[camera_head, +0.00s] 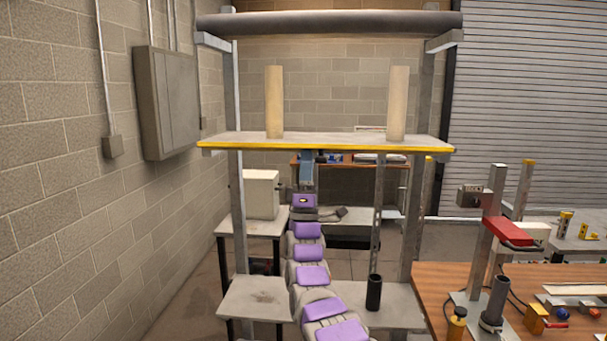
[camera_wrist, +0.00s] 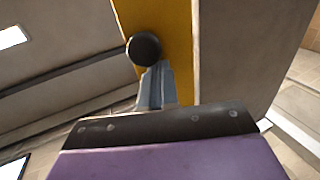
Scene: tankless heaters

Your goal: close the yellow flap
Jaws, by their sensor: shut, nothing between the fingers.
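The yellow flap shows in the head view as a thin yellow strip (camera_head: 330,146) along the front edge of a grey shelf board. In the wrist view a yellow panel (camera_wrist: 172,22) fills the upper middle, with a round black knob (camera_wrist: 143,49) on it. My gripper (camera_wrist: 156,78) is shut and empty, its tips just below and beside the knob. I cannot tell whether they touch it. In the head view my gripper (camera_head: 307,158) points up just under the yellow strip, at the end of my purple arm; its tips are partly hidden by the board's edge.
Two beige posts (camera_head: 274,102) stand on the board between metal uprights (camera_head: 236,200). A dark cylinder (camera_head: 374,293) stands on a lower grey shelf (camera_head: 256,298). A wooden table (camera_head: 432,284) with tools is at the right; a block wall (camera_head: 60,190) is at the left.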

